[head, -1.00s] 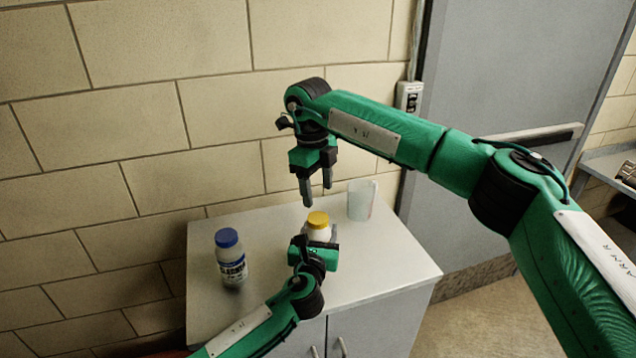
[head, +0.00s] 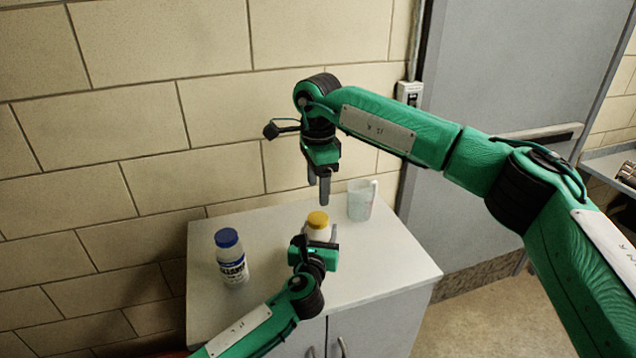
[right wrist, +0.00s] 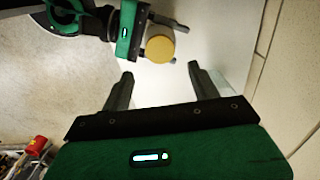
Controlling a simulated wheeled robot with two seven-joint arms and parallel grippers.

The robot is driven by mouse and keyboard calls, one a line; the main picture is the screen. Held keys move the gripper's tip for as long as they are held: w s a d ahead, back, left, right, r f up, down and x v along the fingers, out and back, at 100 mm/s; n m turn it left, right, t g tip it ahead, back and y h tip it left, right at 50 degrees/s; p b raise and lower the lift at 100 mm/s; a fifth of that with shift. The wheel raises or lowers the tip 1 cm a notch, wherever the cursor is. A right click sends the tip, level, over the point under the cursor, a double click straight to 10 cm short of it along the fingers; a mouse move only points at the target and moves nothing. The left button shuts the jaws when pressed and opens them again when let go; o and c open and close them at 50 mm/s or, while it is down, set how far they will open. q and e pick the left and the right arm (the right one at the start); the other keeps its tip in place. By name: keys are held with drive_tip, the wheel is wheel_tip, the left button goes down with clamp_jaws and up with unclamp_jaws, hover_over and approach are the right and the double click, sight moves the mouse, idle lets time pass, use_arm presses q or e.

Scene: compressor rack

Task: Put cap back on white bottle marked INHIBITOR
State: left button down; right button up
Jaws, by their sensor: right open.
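A white bottle (head: 318,229) with a yellow cap (head: 317,218) on its top stands upright on the cabinet top; no marking on it is readable. My left gripper (head: 318,246) is at this bottle from the front, its fingers on either side of it, and hides its lower part. In the right wrist view the yellow cap (right wrist: 160,48) shows from above, between the left gripper's fingers. My right gripper (head: 319,192) is open and empty, pointing down above the yellow cap, apart from it. Its fingers also show in the right wrist view (right wrist: 160,71).
A second white bottle with a blue cap (head: 231,260) and a dark label stands at the left of the cabinet top (head: 385,262). A translucent measuring cup (head: 360,201) stands at the back right, close to the right gripper. A brick wall is behind.

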sight(318, 217)
drive_tip(key=shift+f, duration=4.05)
drive_tip(key=c, duration=1)
